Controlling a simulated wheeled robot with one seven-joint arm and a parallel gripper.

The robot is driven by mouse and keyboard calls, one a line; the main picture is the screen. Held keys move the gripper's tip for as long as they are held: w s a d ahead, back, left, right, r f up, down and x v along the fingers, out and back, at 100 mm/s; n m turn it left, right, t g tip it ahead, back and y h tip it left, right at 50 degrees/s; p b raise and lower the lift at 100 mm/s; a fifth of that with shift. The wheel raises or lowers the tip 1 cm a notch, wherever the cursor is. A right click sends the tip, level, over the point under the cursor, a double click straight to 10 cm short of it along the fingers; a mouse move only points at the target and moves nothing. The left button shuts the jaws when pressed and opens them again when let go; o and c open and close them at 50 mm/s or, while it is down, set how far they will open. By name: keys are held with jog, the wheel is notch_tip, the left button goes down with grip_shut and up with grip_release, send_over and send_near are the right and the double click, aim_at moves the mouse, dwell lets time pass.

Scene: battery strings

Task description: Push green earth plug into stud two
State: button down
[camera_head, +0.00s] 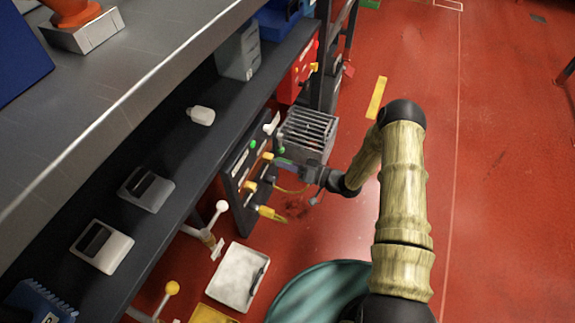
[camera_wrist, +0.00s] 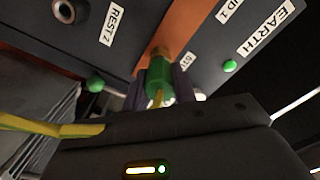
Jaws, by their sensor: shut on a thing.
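The green earth plug (camera_wrist: 158,84) stands between the two dark fingers of my gripper (camera_wrist: 160,74) in the wrist view, with a yellow lead at its lower end. My gripper is shut on it. Its upper end meets or nearly meets a brass-coloured fitting (camera_wrist: 159,52) on an orange strip of the dark panel (camera_wrist: 120,40). I cannot tell how far in it sits. A label beside it is partly covered by a finger; another label ends in "UD 1". In the head view my gripper (camera_head: 283,164) is at the panel (camera_head: 237,180), its fingertips small and unclear.
A yellow-green cable (camera_wrist: 50,127) runs left. A grey slatted box (camera_head: 307,135) stands close behind my gripper. A white tray (camera_head: 238,276) is below; red floor is open rightward.

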jog(key=shift+w+a, duration=0.25)
jog(key=shift+a, duration=0.4)
jog(key=c, duration=1.1)
grip_release()
jog(key=shift+o, duration=0.2)
jog(key=p+v, duration=0.6)
jog(key=v, duration=1.1)
jog(key=shift+d, duration=0.2)
jog(key=shift+s, duration=0.1)
